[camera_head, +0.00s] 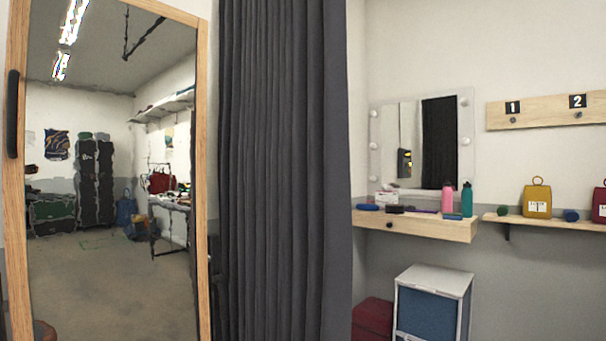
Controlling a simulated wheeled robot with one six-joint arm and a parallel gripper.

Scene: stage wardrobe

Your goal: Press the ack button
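I cannot make out an ack button anywhere in the head camera view. My gripper does not show in this view either, so its fingers and anything between them are hidden from me.
A wood-framed tall mirror or doorway (203,180) stands left. A dark grey curtain (285,170) hangs beside it. Right are a lit mirror (400,130), a drawer shelf (440,228) with bottles, a bag shelf (550,222), a numbered hook board (545,110) and a blue-fronted cabinet (428,312).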

